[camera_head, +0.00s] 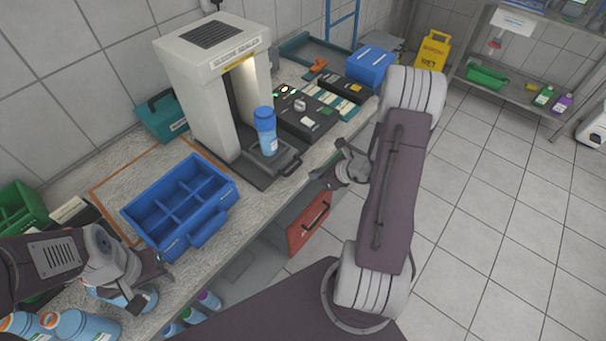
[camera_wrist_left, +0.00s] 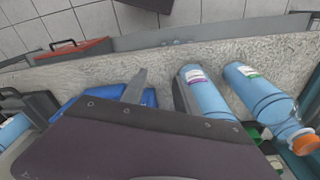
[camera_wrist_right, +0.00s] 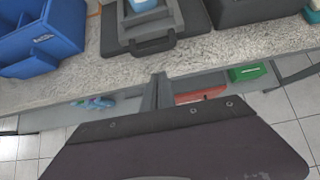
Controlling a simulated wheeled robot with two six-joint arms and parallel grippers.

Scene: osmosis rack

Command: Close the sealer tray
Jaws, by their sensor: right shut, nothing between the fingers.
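The sealer (camera_head: 205,75) is a pale arch-shaped machine on the counter. Its dark tray (camera_head: 263,172) sticks out at the front, with a handle on its near edge; tray and handle (camera_wrist_right: 150,46) also show in the right wrist view. A blue bottle (camera_head: 266,132) stands upright on the tray. My right gripper (camera_head: 318,180) is shut and empty, just in front of the handle and apart from it; its fingers (camera_wrist_right: 155,92) show together in the right wrist view. My left gripper (camera_wrist_left: 160,88) is open over the near left counter, beside blue bottles.
A blue divided crate (camera_head: 182,205) stands left of the tray. A dark control panel (camera_head: 305,115) lies right of the sealer. A red drawer front (camera_head: 308,222) is below the counter edge.

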